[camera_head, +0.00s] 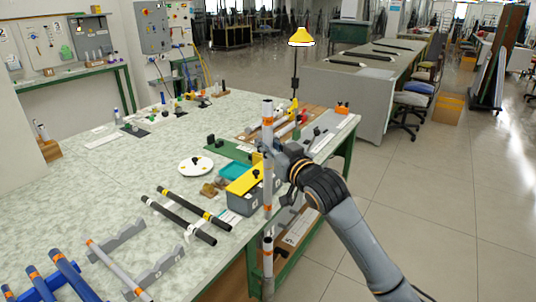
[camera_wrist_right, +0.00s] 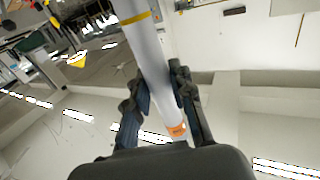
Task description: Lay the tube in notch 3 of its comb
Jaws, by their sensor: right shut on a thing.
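My right gripper (camera_head: 283,158) is shut on a light grey tube (camera_head: 267,185) with orange bands near its ends. The tube is upright, in front of the table's right part. In the right wrist view, the fingers (camera_wrist_right: 160,98) close on the tube (camera_wrist_right: 147,52) from both sides; a yellow band and an orange band show. A grey notched comb (camera_head: 160,268) stands on the table at lower left. A similar grey tube (camera_head: 112,265) with orange bands lies across its left part. The notch numbers are not readable. My left gripper is not in view.
Two black tubes (camera_head: 180,220) with yellow bands lie right of the comb. Blue tubes (camera_head: 68,272) lie at the lower left corner. A grey and yellow box (camera_head: 243,196) stands behind the held tube. Another grey upright piece (camera_head: 267,275) shows below it. The table's (camera_head: 60,200) left middle is clear.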

